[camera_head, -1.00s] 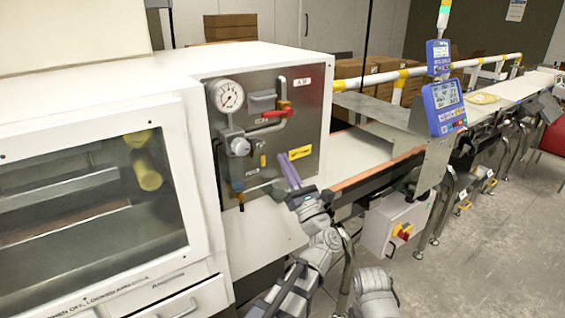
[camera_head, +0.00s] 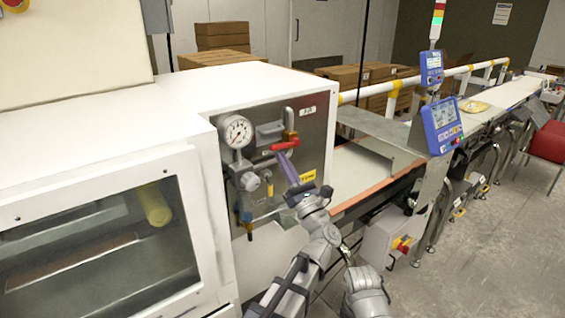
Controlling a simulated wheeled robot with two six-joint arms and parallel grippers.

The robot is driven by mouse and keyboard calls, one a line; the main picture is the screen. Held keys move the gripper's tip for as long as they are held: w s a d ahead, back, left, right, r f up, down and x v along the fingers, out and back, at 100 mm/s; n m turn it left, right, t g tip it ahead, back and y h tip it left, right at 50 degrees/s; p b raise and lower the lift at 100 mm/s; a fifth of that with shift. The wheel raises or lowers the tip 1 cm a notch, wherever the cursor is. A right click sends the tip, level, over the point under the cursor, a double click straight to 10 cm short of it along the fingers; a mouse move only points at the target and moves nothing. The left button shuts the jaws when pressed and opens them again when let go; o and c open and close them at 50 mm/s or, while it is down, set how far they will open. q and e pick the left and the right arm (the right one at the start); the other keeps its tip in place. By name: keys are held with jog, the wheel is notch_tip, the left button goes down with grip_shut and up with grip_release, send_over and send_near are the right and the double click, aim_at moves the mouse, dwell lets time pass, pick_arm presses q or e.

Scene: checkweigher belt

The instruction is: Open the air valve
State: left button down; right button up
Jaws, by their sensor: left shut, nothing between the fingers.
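The air panel (camera_head: 322,134) is a grey plate on the white cabinet's side. A red lever handle (camera_head: 285,145) lies nearly level across the pipe at its upper right, right of a round pressure gauge (camera_head: 237,131). My left gripper (camera_head: 281,157) has purple-grey fingers, shut and empty, pointing up and left. Its tips appear just below the red handle; I cannot tell whether they touch it. A grey regulator knob (camera_head: 250,181) sits lower left of the tips.
A white cabinet with a window (camera_head: 105,235) fills the left. A conveyor belt (camera_head: 365,172) with an orange edge runs right of the panel. A blue display (camera_head: 442,125) stands beside the belt. A white box with a red switch (camera_head: 403,245) is below the belt.

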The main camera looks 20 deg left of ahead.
pick_arm(q)
jog(key=shift+a+r, duration=0.1)
jog(key=shift+s+r+m+h+p, duration=0.15)
jog(key=shift+m+h+p, duration=0.25)
jog(key=shift+m, duration=0.3)
